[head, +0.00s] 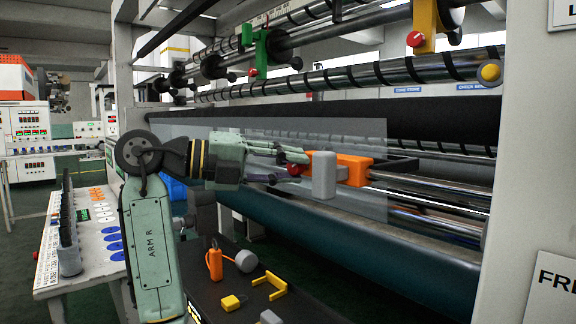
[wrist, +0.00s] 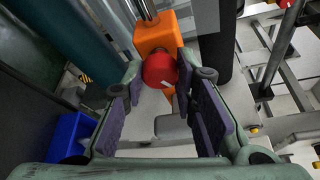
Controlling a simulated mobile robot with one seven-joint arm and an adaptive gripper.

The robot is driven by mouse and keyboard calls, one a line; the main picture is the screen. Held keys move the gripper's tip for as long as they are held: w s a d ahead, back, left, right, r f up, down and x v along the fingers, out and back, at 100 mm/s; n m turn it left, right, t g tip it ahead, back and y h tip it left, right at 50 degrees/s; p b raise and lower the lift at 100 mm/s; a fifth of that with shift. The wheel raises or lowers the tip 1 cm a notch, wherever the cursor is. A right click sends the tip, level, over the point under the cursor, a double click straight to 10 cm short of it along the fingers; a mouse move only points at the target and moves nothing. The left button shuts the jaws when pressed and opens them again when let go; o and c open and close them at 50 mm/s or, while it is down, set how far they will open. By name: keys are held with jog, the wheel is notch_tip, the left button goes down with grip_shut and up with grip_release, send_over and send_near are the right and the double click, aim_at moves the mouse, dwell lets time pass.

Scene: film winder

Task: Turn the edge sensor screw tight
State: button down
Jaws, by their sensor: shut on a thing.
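The edge sensor is an orange block (head: 354,169) on a steel rod, with a grey block (head: 323,175) at its left. Its screw has a red round head (head: 295,170), mostly covered by my fingers in the head view. In the wrist view the red screw head (wrist: 159,70) sits on the near face of the orange block (wrist: 157,35) and shows a short white mark at its lower edge. My gripper (head: 291,166) reaches in from the left. In the wrist view my gripper (wrist: 162,80) has a fingertip on each side of the screw head and is shut on it.
A translucent web sheet (head: 250,128) hangs behind my gripper, with rollers (head: 445,121) above and behind. A blue bin (wrist: 70,136) stands low at left.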

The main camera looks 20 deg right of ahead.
jog(key=c, duration=1.3)
grip_release()
jog(key=shift+a, duration=0.15)
jog(key=a+r, duration=0.1)
jog(key=a, duration=1)
jog(key=shift+w+a+r, duration=0.15)
jog(key=shift+a+r, duration=0.15)
jog(key=shift+a, duration=0.05)
